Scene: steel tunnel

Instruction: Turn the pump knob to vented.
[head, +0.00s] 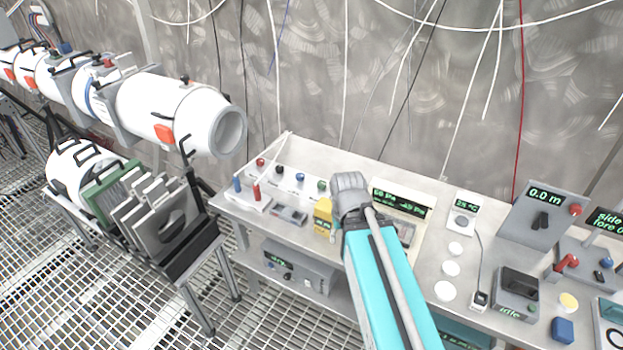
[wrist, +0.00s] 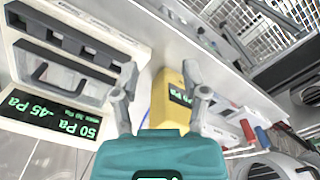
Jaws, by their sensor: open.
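My gripper (wrist: 160,76) is open in the wrist view, its two grey fingers apart with nothing held between them. A yellow box (wrist: 172,97) with a green display lies beyond the gap, close to the right finger. In the head view my arm hides most of the gripper; the yellow box (head: 323,214) shows just left of the arm. A grey unit (head: 300,268) with a green display stands on the shelf under the bench, with a small round part on its front. I cannot tell if that is the pump knob or read its setting.
A pressure panel (head: 400,203) reading in Pa stands right of my arm, and shows left of the gripper in the wrist view (wrist: 62,112). Red and blue cylinders (head: 256,192) stand at the bench's left end. White tubes (head: 180,110) and a rack of plates stand further left.

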